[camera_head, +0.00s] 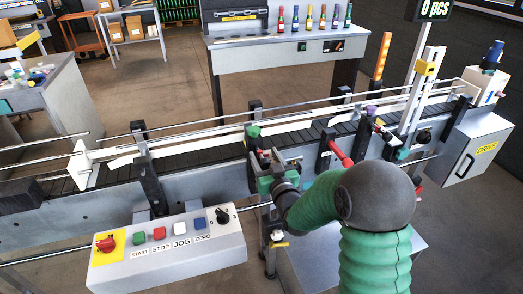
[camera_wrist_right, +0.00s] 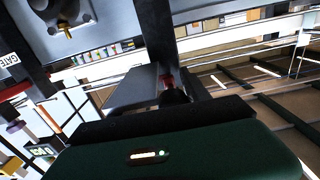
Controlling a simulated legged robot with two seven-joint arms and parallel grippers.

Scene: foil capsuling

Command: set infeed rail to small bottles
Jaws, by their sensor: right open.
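The infeed rail (camera_head: 190,139) is a long thin metal bar along the conveyor (camera_head: 210,153), carried by dark upright posts. A green knob (camera_head: 253,132) tops the post nearest my right gripper (camera_head: 265,161). That gripper is at the conveyor's near side, at the foot of this post, and is open. My green forearm and dark wrist hide part of the area behind it. In the right wrist view, a dark post (camera_wrist_right: 157,32) rises ahead of my green gripper body, with a small red-tipped dark part (camera_wrist_right: 170,84) close in front. I cannot tell whether the gripper touches anything. My left gripper is out of view.
A control box (camera_head: 165,247) with coloured buttons stands at front left. A red handle (camera_head: 341,154) sticks out right of my gripper. A grey cabinet (camera_head: 468,155) stands at the right end. A table (camera_head: 285,46) with several small coloured bottles is behind the conveyor.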

